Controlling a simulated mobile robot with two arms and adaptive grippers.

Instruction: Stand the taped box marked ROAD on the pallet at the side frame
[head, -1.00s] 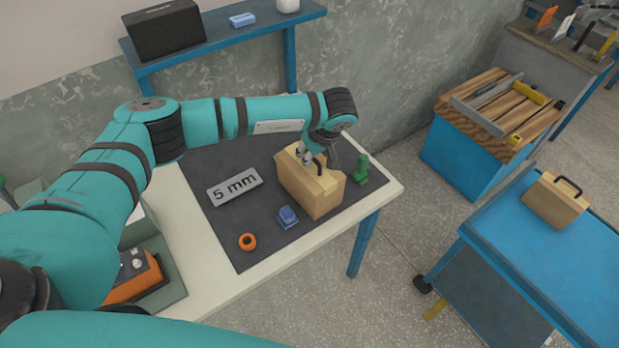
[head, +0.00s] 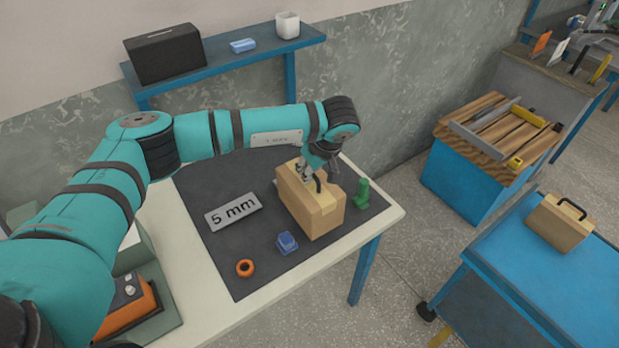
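A cardboard box (head: 312,208) with a paler tape strip and a dark handle is at the right part of the dark mat (head: 207,178). No marking can be read on it. My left gripper (head: 319,176) is at the top of this box, with its fingers at the handle, and appears shut on it. The fingertips are partly hidden. The box seems very slightly clear of the mat. A second tan box (head: 557,222) with a black handle stands on the blue cart at right. My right gripper is not in view. I cannot make out a pallet for certain.
On the mat are a 5 mm plate (head: 233,212), a blue part (head: 287,243), an orange ring (head: 245,268) and a green figure (head: 362,193) close beside the box. A wooden-topped blue cabinet (head: 465,180) holds tools. The blue cart (head: 590,270) has free room. A shelf (head: 220,54) is behind.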

